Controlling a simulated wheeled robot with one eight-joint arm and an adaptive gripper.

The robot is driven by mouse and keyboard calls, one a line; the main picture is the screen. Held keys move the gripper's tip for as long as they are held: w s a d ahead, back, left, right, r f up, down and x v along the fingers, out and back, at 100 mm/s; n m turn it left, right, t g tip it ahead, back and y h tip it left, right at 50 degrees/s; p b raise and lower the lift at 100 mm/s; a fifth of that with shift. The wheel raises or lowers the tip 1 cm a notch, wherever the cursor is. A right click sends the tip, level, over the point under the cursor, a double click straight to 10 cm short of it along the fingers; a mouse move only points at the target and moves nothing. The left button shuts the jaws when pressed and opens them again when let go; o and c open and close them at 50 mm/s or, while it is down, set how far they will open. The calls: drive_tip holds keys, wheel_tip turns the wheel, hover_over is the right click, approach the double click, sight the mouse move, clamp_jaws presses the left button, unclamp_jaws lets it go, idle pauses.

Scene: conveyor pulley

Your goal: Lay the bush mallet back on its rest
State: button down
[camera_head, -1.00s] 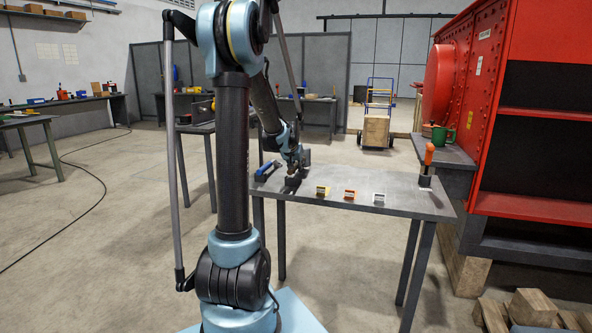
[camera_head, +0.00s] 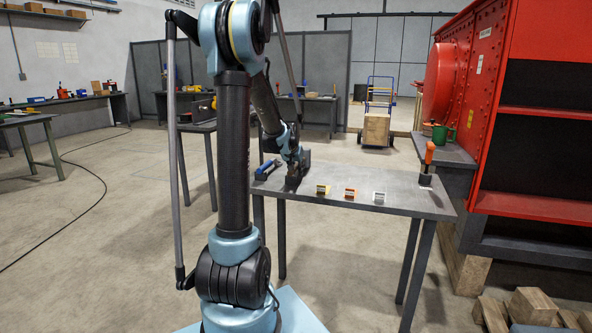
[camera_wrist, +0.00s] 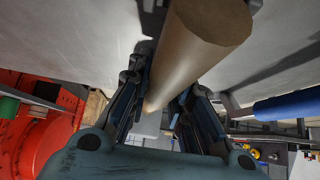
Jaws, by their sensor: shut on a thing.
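My gripper (camera_wrist: 160,108) is shut on the bush mallet, whose brown wooden round shaft (camera_wrist: 195,45) runs between the fingers in the wrist view. In the head view, my gripper (camera_head: 294,172) is low over the far left part of the grey table (camera_head: 400,200). A dark shape (camera_head: 305,157) stands right by the gripper there; I cannot tell whether it is the mallet's head or part of its rest. The rest is mostly hidden by the gripper, and whether the mallet touches it cannot be told.
A blue-handled tool (camera_head: 267,167) lies left of my gripper. An orange-handled tool (camera_head: 428,155) stands upright at the right end. The red machine (camera_head: 480,80) is beyond it.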

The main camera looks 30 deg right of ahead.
drive_tip(key=shift+f, duration=0.4)
drive_tip(key=c, duration=1.4)
unclamp_jaws()
drive_tip(key=shift+o, duration=0.2)
drive_tip(key=shift+v, duration=4.05)
